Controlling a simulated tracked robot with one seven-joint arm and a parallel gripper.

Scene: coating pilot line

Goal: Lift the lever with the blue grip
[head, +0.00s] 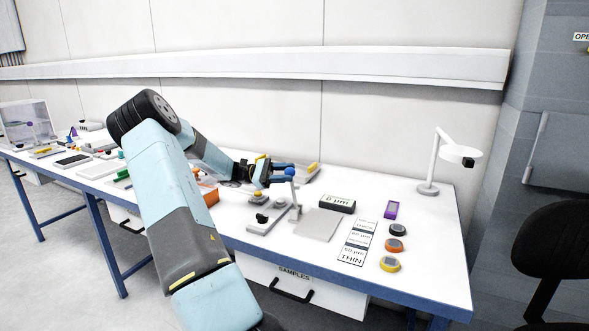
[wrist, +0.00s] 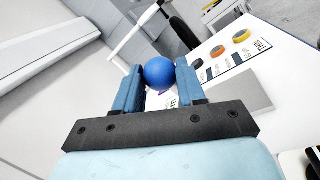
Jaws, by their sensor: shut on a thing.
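The lever's blue grip (head: 290,171) is a round ball on top of a thin grey lever (head: 295,192), which stands roughly upright from a small grey device base (head: 268,216). My gripper (head: 281,173) comes in from the left at ball height. In the wrist view my gripper (wrist: 160,82) has its two blue fingers on either side of the blue grip (wrist: 159,72), shut on it. The ball's near lower part is between the fingers, and the lever shaft is hidden in that view.
Right of the device lie a grey plate (head: 317,225), a dark box (head: 337,203), a label strip (head: 357,243), several coloured rolls and a purple item (head: 390,210). A white lamp (head: 430,187) stands at the table's right end. A yellow-handled item (head: 312,168) lies behind the gripper.

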